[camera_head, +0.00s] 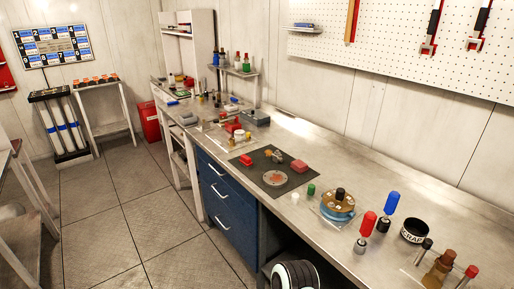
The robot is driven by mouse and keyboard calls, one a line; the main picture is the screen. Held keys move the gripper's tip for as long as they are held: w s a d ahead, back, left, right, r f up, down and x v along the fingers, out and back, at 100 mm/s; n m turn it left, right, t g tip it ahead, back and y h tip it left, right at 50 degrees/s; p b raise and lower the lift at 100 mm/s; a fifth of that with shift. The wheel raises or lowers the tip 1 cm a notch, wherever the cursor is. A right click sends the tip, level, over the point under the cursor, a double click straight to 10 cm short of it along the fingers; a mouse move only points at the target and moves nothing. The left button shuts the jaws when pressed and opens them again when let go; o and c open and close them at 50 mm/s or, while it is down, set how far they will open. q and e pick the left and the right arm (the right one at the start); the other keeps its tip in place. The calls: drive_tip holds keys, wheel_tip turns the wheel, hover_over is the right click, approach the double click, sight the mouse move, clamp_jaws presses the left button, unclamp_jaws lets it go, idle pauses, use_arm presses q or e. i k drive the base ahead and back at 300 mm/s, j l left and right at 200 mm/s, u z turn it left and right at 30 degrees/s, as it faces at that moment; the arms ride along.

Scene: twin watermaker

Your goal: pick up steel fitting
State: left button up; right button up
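I cannot single out the steel fitting for certain among the small parts on the long steel workbench (403,196). A small pale cylinder (295,198) stands on the bench just in front of the dark mat (254,171), beside a green cylinder (311,189); its material is unclear. Smaller parts farther down the bench are too small to tell apart. Neither of my grippers shows in the head view.
Blue drawers (225,205) are beneath. The tiled floor (135,205) at left is clear.

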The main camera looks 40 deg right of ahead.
sight(277, 158)
drive_tip(key=i+j+z, duration=0.1)
drive_tip(key=i+z, duration=0.15)
drive_tip(key=i, duration=0.2)
drive_tip(key=i+j+z, duration=0.25)
drive_tip(key=i, duration=0.2)
drive_tip(key=i+j+z, duration=0.25)
drive_tip(key=i, duration=0.2)
drive_tip(key=l, duration=0.1)
